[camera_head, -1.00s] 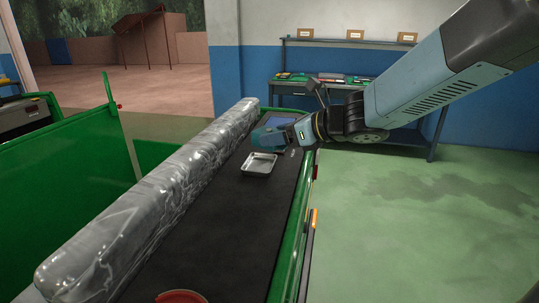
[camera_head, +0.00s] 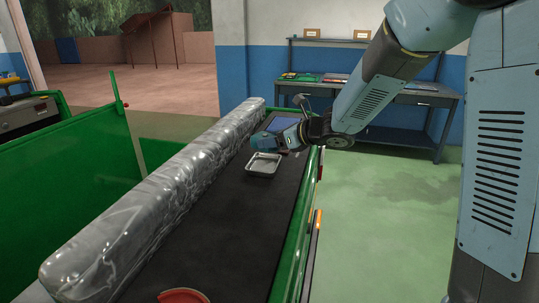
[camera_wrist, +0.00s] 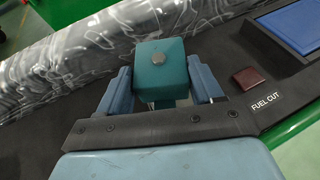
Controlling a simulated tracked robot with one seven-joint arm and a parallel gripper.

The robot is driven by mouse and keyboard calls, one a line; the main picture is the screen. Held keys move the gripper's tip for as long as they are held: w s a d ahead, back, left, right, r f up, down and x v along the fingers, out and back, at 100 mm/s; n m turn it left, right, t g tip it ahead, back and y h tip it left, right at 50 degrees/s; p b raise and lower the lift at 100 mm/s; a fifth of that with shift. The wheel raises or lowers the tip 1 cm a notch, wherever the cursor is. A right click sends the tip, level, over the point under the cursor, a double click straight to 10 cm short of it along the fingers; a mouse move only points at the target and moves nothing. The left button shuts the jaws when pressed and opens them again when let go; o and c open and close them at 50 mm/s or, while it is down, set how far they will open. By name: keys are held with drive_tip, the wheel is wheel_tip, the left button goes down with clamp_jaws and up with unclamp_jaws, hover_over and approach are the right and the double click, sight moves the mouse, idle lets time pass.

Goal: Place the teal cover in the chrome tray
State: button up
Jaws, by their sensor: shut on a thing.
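The teal cover (camera_wrist: 160,68) is a boxy block with a round grey knob on its face. My gripper (camera_wrist: 160,84) is shut on it, with one blue finger on each side. In the head view the cover (camera_head: 261,142) is held just beyond the far edge of the chrome tray; its height above the surface is hard to tell. The chrome tray (camera_head: 263,164) is a shallow, shiny, empty rectangular tray on the dark bed. The tray does not show in the wrist view.
A long plastic-wrapped bundle (camera_head: 160,195) lies along the bed's left side. A green rail (camera_head: 297,215) bounds the right. A blue panel (camera_wrist: 292,25), a brown square (camera_wrist: 249,78) and a "FUEL CUT" label lie near the gripper. A red round thing (camera_head: 183,296) is at the near end.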

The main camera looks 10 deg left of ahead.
drive_tip(key=shift+w+a+f, duration=0.25)
drive_tip(key=shift+w+f, duration=0.4)
drive_tip(key=shift+f, duration=0.2)
drive_tip(key=shift+w+a+f, duration=0.2)
drive_tip(key=shift+w+f, duration=0.45)
drive_tip(key=shift+f, duration=1.65)
drive_tip(key=shift+f, duration=0.1)
drive_tip(key=o, duration=1.1)
drive_tip(key=shift+d+r, duration=0.2)
drive_tip(key=v, duration=1.1)
drive_tip(key=shift+s+d, duration=0.2)
drive_tip(key=shift+d, duration=0.15)
